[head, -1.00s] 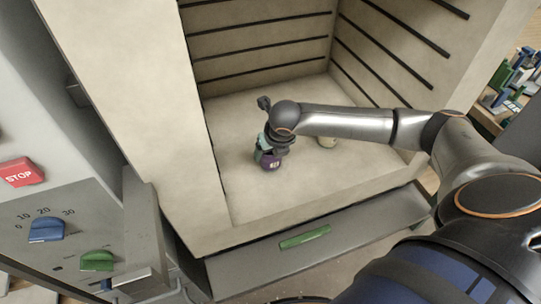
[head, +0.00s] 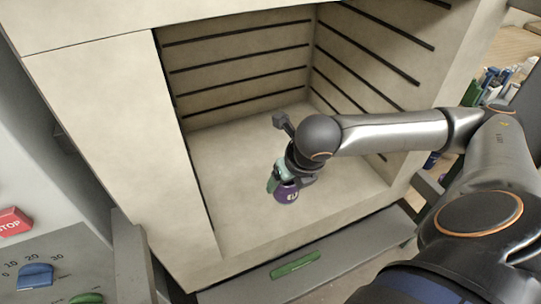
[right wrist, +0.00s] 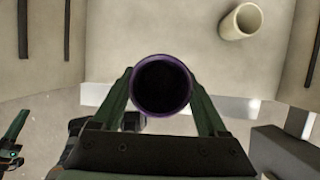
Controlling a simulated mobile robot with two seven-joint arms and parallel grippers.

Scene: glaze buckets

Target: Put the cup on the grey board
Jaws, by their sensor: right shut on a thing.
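A purple cup (head: 287,193) with a pale mark on its side is held by my right gripper (head: 280,180), above the floor of the kiln chamber. In the right wrist view, the cup (right wrist: 162,85) shows its round dark opening and purple rim between the two green fingers of the right gripper (right wrist: 160,95). The fingers are shut on it. A dark part with a green, finger-like piece at the lower left edge of the right wrist view looks like my left gripper (right wrist: 14,130); its jaw state is unclear. I cannot identify the grey board for certain.
The pale kiln chamber (head: 225,150) has slotted walls close around the right arm. A cream cup (right wrist: 241,21) is inside it. A grey ledge (head: 240,288) with a green handle (head: 295,264) runs below the opening. A control panel (head: 70,262) is at left.

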